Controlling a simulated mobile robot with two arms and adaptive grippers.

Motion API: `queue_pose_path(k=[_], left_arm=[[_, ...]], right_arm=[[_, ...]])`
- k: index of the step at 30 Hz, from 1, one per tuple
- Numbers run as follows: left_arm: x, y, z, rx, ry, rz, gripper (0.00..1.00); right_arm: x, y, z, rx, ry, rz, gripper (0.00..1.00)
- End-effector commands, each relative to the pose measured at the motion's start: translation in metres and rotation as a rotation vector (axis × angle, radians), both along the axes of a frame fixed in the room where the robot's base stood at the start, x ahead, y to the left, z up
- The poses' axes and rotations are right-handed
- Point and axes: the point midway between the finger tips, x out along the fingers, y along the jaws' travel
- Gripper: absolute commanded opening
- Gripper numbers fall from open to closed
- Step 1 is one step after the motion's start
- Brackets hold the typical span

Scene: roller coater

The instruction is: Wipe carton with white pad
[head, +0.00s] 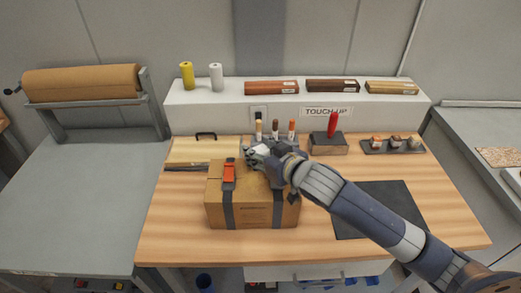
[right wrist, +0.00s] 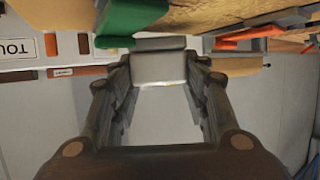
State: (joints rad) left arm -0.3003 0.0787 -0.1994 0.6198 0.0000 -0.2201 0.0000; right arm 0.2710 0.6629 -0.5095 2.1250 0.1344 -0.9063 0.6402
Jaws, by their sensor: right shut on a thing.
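The carton (head: 252,210) is a brown box with dark straps and an orange-red clip (head: 229,173) on its top left. It stands on the wooden table. My right gripper (head: 260,153) is over the back part of the carton's top. In the right wrist view its fingers are shut on a pale block (right wrist: 160,68), which looks like the white pad. In the head view the pad is mostly hidden by the gripper, and I cannot tell whether it touches the carton. My left gripper is not in view.
Upright markers (head: 275,129) stand just behind the gripper. A block with a red-handled tool (head: 327,145), a tray of small jars (head: 392,147) and a dark mat (head: 375,210) are to the right. A pale board (head: 200,150) lies behind left. A raised shelf (head: 220,117) closes the back.

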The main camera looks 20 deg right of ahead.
Motion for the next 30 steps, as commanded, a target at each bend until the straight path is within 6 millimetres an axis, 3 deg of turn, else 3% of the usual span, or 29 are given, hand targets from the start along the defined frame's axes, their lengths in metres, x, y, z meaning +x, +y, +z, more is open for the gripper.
queue_pose_path(k=[22,30], left_arm=[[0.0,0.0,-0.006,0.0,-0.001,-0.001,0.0],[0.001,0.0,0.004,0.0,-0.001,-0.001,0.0]], right_arm=[[-0.001,0.0,-0.013,0.0,0.001,0.0,0.19],[-0.023,0.007,-0.013,0.002,0.006,0.002,0.19]])
